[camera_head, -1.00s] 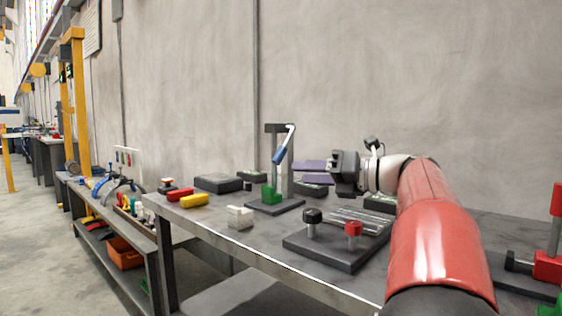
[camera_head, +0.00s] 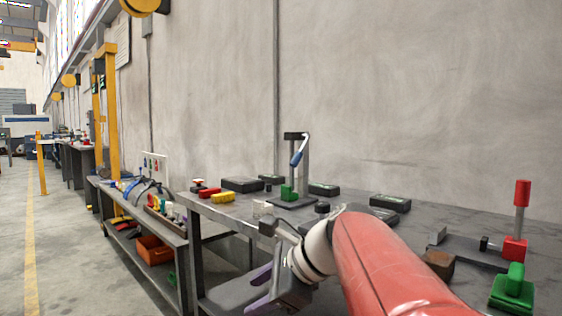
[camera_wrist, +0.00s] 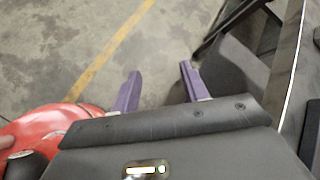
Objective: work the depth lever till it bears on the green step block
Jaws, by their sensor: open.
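The depth lever (camera_head: 297,157), a blue sleeve with a pale bent end at the top, hangs tilted on a dark upright stand (camera_head: 305,172) on the bench. The green step block (camera_head: 288,193) stands on the stand's base below it, with a gap seen between the lever's lower end and the block. My gripper (camera_head: 258,289) is low at the bench's front edge, in front of the stand and well apart from it. Its purple fingers are spread and empty in the wrist view (camera_wrist: 160,72), with bare floor behind them. My red arm hides part of the bench.
The bench (camera_head: 238,215) also bears red and yellow blocks (camera_head: 222,197), dark boxes (camera_head: 242,184), a red-handled post (camera_head: 522,195) and a green-handled block (camera_head: 513,288). A lower side bench (camera_head: 165,225) with an orange bin (camera_head: 154,250) stands left. Floor is clear at far left.

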